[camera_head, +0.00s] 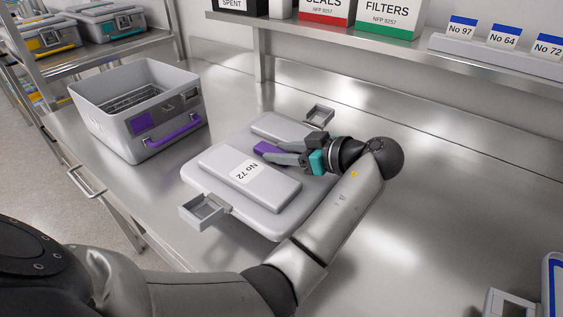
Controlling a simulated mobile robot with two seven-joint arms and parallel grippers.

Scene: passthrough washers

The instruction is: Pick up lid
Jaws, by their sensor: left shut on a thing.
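The grey lid (262,212) lies flat on the steel table, or very close above it. It has a raised panel marked "No 72" and an open metal latch at each end, the near one (204,208) and the far one (319,115). My left gripper (280,152) is over the lid's middle, reaching in from the right side. Its fingers are shut at a purple part (267,148) on the lid; the fingers and wrist hide part of the grip and of the lid's right side. My right gripper is not in view.
An open grey container (115,122) with a purple handle (173,133) and a wire basket inside stands to the left of the lid. A shelf (400,52) with boxes and number cards runs along the back. A device (510,303) is at the lower right.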

